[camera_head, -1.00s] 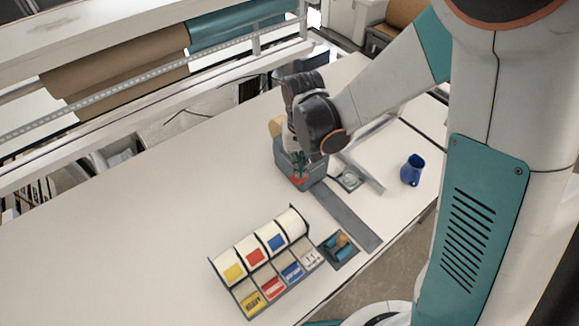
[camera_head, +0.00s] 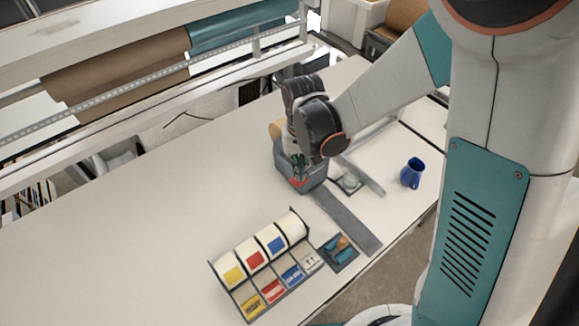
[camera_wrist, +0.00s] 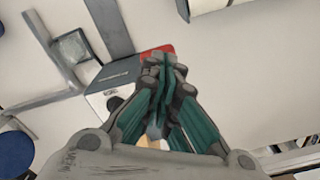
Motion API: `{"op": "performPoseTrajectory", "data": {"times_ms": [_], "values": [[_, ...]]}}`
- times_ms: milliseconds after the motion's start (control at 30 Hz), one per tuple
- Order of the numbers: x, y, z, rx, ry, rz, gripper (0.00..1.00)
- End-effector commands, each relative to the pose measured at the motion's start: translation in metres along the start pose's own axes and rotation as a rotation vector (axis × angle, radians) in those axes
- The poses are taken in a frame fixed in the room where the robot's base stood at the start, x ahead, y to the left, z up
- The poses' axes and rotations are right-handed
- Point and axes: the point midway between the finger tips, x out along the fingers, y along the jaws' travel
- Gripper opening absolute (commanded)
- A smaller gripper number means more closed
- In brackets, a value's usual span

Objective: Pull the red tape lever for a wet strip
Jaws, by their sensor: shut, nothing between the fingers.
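The grey tape dispenser (camera_head: 314,180) stands on the white table below my wrist, and it also shows in the wrist view (camera_wrist: 112,84). Its red lever (camera_head: 297,182) sits at the dispenser's front in the head view. In the wrist view a part of the red lever (camera_wrist: 168,48) shows just beyond my fingertips. My gripper (camera_wrist: 163,60) is shut and empty, with its fingers over the dispenser right at the lever. I cannot tell whether the fingers touch the lever. In the head view my gripper (camera_head: 299,165) partly hides the dispenser's top.
A dark grey strip (camera_head: 345,222) runs from the dispenser toward the table's near edge. A blue mug (camera_head: 412,172) stands to the right. A rack of label rolls (camera_head: 243,292) and a small dark tray (camera_head: 352,251) lie nearer. The table's left side is clear.

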Motion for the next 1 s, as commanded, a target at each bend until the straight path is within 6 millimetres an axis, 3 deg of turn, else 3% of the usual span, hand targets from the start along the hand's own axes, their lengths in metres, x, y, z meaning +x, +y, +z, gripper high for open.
{"op": "performPoseTrajectory", "data": {"times_ms": [367, 1000], "values": [[0.003, 0.000, 0.000, 0.000, 0.000, 0.000, 0.00], [0.038, 0.000, 0.000, 0.000, 0.000, 0.000, 0.00]]}}
